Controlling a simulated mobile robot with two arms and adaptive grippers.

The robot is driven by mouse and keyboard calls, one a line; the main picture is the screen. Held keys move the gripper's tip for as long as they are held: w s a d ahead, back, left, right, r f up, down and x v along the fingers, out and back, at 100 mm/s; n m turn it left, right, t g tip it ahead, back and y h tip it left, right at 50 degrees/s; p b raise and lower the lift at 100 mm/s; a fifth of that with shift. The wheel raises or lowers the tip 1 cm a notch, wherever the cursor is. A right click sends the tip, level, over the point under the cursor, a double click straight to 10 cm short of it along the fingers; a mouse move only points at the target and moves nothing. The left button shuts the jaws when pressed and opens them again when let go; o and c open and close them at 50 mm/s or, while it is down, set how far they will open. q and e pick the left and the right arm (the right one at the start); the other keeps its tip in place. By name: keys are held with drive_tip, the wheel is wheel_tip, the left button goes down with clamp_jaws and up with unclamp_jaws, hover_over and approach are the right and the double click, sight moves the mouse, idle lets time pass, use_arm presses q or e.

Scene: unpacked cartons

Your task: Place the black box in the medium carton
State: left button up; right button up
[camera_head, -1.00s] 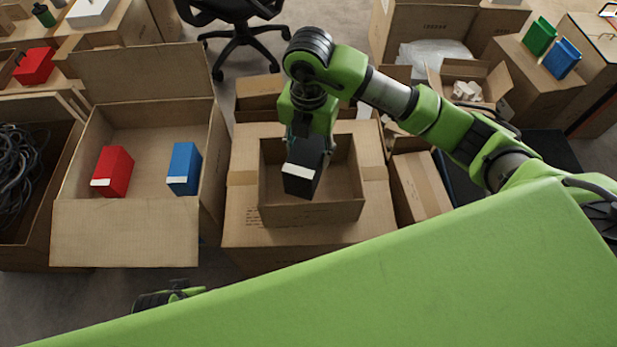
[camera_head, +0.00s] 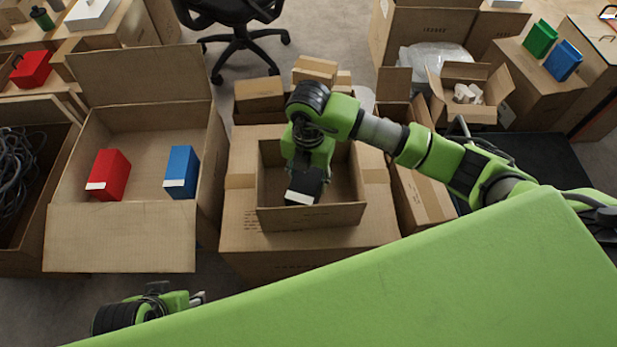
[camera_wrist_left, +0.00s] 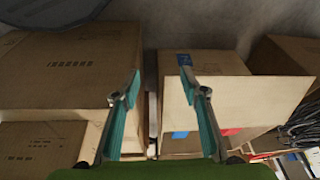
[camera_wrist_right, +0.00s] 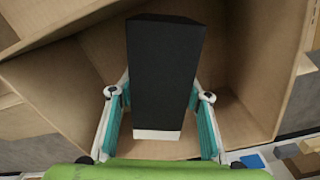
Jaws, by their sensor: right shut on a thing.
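The black box (camera_head: 304,186), with a white strip at one end, is down inside the open medium carton (camera_head: 312,218), which sits on a larger closed carton. My right gripper (camera_head: 308,172) is shut on the black box. In the right wrist view the black box (camera_wrist_right: 165,75) lies between the teal fingers, with the carton walls (camera_wrist_right: 250,75) around it. Whether the box touches the carton floor is hard to tell. My left gripper (camera_wrist_left: 158,90) is open and empty, its fingers apart above the cartons; in the head view only part of the left arm shows at the lower left.
A large open carton (camera_head: 120,237) on the left holds a red box (camera_head: 108,175) and a blue box (camera_head: 181,172). A carton with dark cables (camera_head: 22,165) is at far left. Several small cartons (camera_head: 260,95) stand behind the medium carton. An office chair (camera_head: 240,40) is farther back.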

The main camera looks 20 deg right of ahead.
use_arm(q)
drive_tip(key=shift+r, duration=0.1)
use_arm(e)
drive_tip(key=shift+f, duration=0.1)
use_arm(q)
drive_tip(key=shift+s+r, duration=0.1)
drive_tip(key=shift+r, duration=0.05)
use_arm(e)
drive_tip(key=o, duration=1.5)
use_arm(q)
wheel_tip(320, 180, down, 9)
drive_tip(key=p, duration=0.2)
drive_tip(key=shift+w+d, duration=0.15)
drive_tip(key=shift+w, duration=0.2)
use_arm(e)
wheel_tip(320, 180, up, 12)
drive_tip(key=shift+r, duration=0.15)
use_arm(q)
drive_tip(key=shift+g, duration=0.3)
